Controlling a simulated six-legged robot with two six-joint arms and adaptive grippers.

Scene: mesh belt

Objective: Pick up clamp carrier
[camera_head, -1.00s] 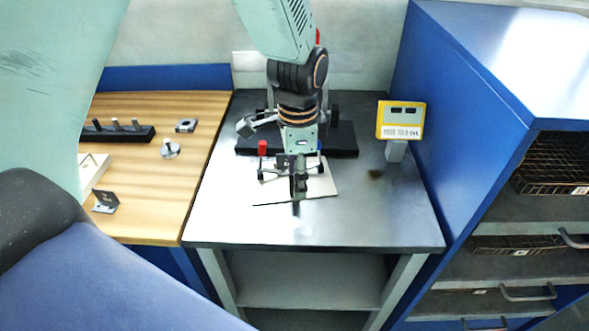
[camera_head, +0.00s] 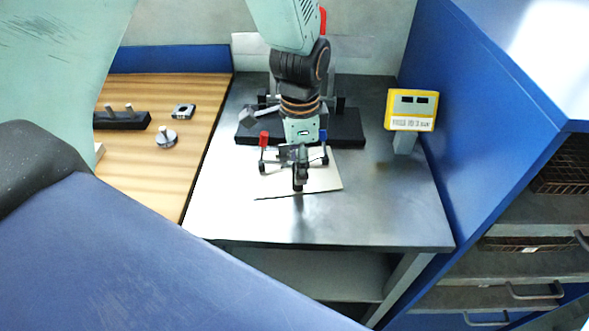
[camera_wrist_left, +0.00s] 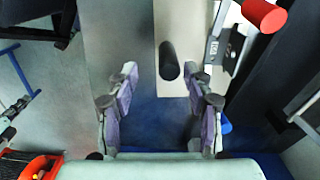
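What looks like the clamp carrier is a flat cream plate (camera_head: 325,178) on the metal table, with a black upright knob (camera_wrist_left: 168,62) and clamp parts. A red-capped clamp handle (camera_head: 264,138) stands at its left; the red cap (camera_wrist_left: 265,14) also shows at the top of the left wrist view. My left gripper (camera_head: 300,183) points down over the plate and hides part of it. In the left wrist view its fingers (camera_wrist_left: 163,78) are apart, with the black knob between their tips and no clear contact. My right gripper is not in view.
A black fixture (camera_head: 345,128) stands behind the plate. A yellow display (camera_head: 412,108) on a post is at the right, beside a blue cabinet (camera_head: 490,90). A wooden bench (camera_head: 165,170) with small metal parts is at the left. The metal table's front right (camera_head: 390,220) is clear.

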